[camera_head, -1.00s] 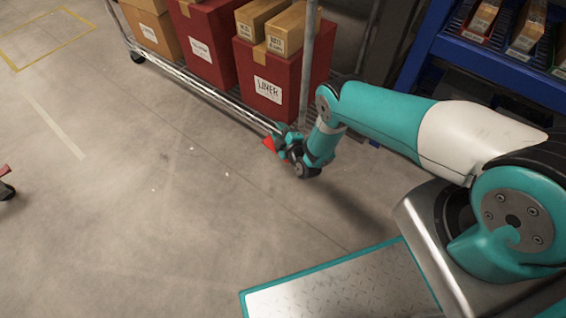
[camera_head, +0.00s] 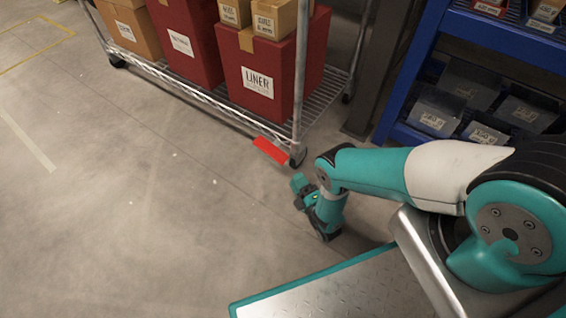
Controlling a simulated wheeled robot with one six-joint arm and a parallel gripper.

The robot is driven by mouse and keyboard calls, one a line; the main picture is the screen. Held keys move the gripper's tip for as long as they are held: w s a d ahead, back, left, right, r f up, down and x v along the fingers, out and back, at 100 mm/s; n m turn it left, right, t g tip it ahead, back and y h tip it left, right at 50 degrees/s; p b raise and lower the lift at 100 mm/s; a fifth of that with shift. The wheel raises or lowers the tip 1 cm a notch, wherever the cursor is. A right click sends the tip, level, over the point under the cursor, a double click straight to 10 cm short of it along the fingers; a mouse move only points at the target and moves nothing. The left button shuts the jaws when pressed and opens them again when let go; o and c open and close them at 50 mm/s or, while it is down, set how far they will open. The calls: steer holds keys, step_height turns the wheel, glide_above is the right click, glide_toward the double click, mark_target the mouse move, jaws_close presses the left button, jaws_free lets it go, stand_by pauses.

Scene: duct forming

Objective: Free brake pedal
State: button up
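The brake pedal (camera_head: 270,150) is a flat red plate at the near corner of the wire rack cart (camera_head: 235,113), by the caster wheel (camera_head: 298,156) under the post. My gripper (camera_head: 298,187) is low over the floor, in front of the pedal and a little to its right, with a visible gap between them. The gripper is small and dark with teal parts. Its fingers are too small and turned to tell if they are open.
Red bins, one marked LINER (camera_head: 258,80), and cardboard boxes (camera_head: 275,18) stand on the cart. A blue shelf (camera_head: 455,45) with dark bins is at the right. The concrete floor (camera_head: 130,200) to the left is clear.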

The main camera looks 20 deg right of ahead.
mark_target(283, 158)
steer(key=b+x, duration=0.5)
steer(key=x, duration=0.3)
steer(key=shift+w, duration=0.3)
steer(key=shift+w+a+r+b, duration=0.15)
steer(key=shift+w+r+b, duration=0.15)
steer(key=shift+w, duration=0.25)
jaws_close()
